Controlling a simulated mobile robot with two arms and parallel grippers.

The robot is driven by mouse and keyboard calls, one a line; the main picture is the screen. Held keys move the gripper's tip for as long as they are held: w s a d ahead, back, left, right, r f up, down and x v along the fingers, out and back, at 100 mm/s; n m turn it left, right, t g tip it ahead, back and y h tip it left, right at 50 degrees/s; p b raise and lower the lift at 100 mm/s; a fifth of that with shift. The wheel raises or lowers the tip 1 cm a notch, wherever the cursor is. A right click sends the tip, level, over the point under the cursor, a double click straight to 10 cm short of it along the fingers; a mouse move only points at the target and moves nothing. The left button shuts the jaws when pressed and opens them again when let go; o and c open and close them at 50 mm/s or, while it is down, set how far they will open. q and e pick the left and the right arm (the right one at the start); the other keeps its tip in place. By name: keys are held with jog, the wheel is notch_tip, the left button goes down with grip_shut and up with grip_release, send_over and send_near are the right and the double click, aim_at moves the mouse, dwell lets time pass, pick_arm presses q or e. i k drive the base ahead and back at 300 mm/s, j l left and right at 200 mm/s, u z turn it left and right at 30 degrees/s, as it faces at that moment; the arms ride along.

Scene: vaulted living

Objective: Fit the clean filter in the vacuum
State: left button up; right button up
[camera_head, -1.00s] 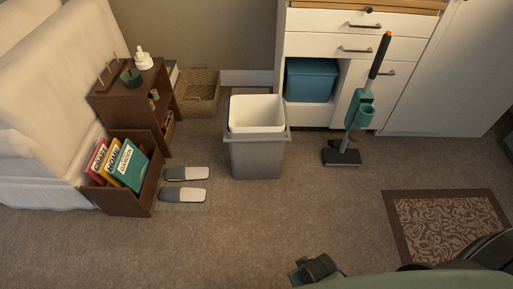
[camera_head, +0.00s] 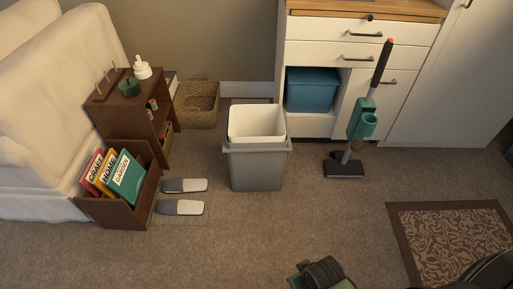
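The vacuum (camera_head: 363,118) is a teal and grey upright stick with a dark handle and an orange tip. It stands on its dark floor head (camera_head: 344,168) in front of the white cabinet, right of the grey bin. A teal open cup-like part shows on its front; I cannot tell whether a filter is in it. No clean filter can be made out. Neither gripper can be identified in the head view. Dark and greenish parts, probably mine, show at the bottom edge and the lower right corner.
A grey bin (camera_head: 256,165) with a white liner stands mid-floor. Grey slippers (camera_head: 183,207), a magazine box (camera_head: 118,211), a brown shelf (camera_head: 135,112) and a wicker basket (camera_head: 197,105) are at left. A teal box (camera_head: 311,90) sits in the cabinet (camera_head: 331,45). A patterned rug (camera_head: 451,240) lies at right. Carpet between is clear.

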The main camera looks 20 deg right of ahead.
aim_at(361, 124)
jog(key=z, duration=1.4)
